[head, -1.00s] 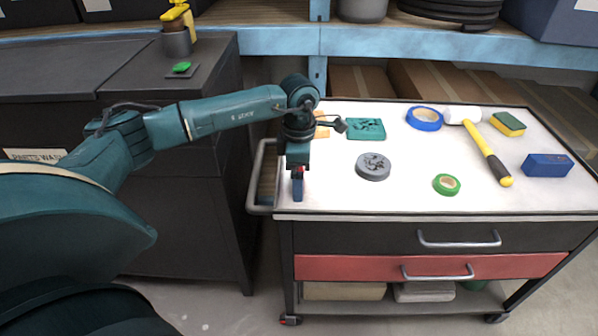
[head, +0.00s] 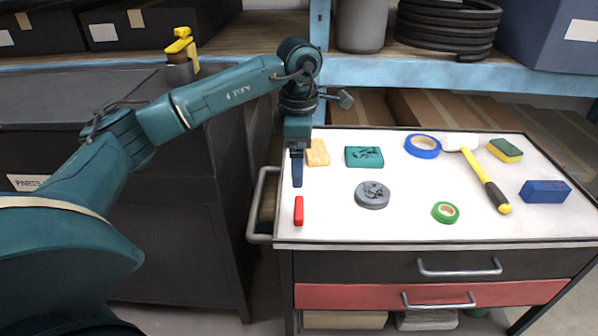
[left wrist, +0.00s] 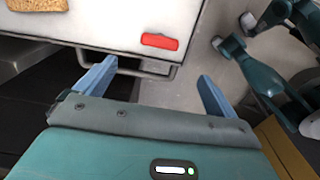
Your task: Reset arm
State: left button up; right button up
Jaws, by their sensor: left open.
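My left gripper (head: 297,182) is above the left end of the white cart top (head: 330,220) in the head view, pointing down. Its blue fingers (left wrist: 155,82) are spread apart and empty in the left wrist view. A small red block (head: 299,211) lies on the cart top just in front of and below the gripper, apart from it. The red block also shows in the left wrist view (left wrist: 159,41), beyond the fingers. My right gripper does not show in the head view.
The cart top also holds an orange sponge (head: 318,153), teal block (head: 364,157), grey disc (head: 372,195), blue tape (head: 423,146), green tape (head: 446,212), hammer (head: 484,178), yellow-green sponge (head: 505,150) and blue block (head: 545,191). A blue shelf (head: 420,73) runs behind. A dark cabinet (head: 185,225) stands left.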

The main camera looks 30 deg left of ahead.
pick_arm(q)
jog(key=shift+r, duration=0.35)
